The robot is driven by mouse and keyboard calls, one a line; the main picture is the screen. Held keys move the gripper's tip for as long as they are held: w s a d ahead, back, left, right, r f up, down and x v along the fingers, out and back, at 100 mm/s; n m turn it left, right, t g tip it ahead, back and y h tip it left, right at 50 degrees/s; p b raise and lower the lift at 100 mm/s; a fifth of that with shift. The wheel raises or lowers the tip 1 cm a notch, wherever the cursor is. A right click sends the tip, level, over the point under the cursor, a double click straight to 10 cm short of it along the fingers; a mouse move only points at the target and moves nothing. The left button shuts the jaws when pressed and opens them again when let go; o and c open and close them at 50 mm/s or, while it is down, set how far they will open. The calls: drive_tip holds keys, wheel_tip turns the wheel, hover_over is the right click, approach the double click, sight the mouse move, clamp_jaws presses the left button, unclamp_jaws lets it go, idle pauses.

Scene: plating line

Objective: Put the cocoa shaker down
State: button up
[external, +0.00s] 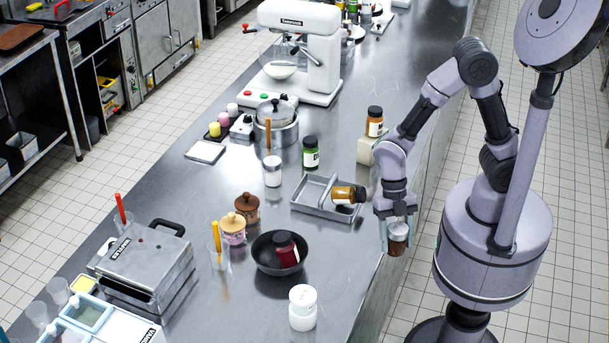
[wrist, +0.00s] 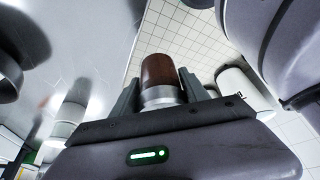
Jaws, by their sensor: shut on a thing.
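The cocoa shaker, brown with a silvery-grey end, is in my gripper (external: 396,222). In the external view the shaker (external: 397,246) hangs from the fingers at the counter's right edge, past or just over that edge. In the wrist view the shaker (wrist: 160,74) sits between the two grey fingers of my gripper (wrist: 160,95), with tiled floor behind it. My gripper is shut on its silvery part. The steel counter (external: 350,285) lies to the left of the shaker.
A grey divided tray (external: 311,194) with a tipped orange-brown jar (external: 348,194) is left of my gripper. A black pan (external: 262,262) holds a dark red jar (external: 286,249). A white jar (external: 302,308) stands nearer the front. Bare counter shows between the pan and the right edge.

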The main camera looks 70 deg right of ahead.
drive_tip(key=w+a, duration=0.3)
drive_tip(key=w, duration=0.1)
drive_tip(key=w+a+f, duration=0.1)
drive_tip(key=w+a, duration=0.2)
drive_tip(key=w, duration=0.1)
drive_tip(key=w+a, duration=0.3)
drive_tip(key=shift+w+a+f, duration=0.15)
drive_tip(key=shift+w+f, duration=0.15)
drive_tip(key=shift+w, duration=0.1)
drive_tip(key=shift+w+a+f+b, duration=0.15)
drive_tip(key=shift+f+b, duration=0.15)
drive_tip(key=shift+b, duration=0.05)
drive_tip(key=shift+f+b, duration=0.5)
drive_tip(key=shift+f, duration=0.95)
drive_tip(key=shift+f, duration=0.15)
drive_tip(key=o, duration=1.5)
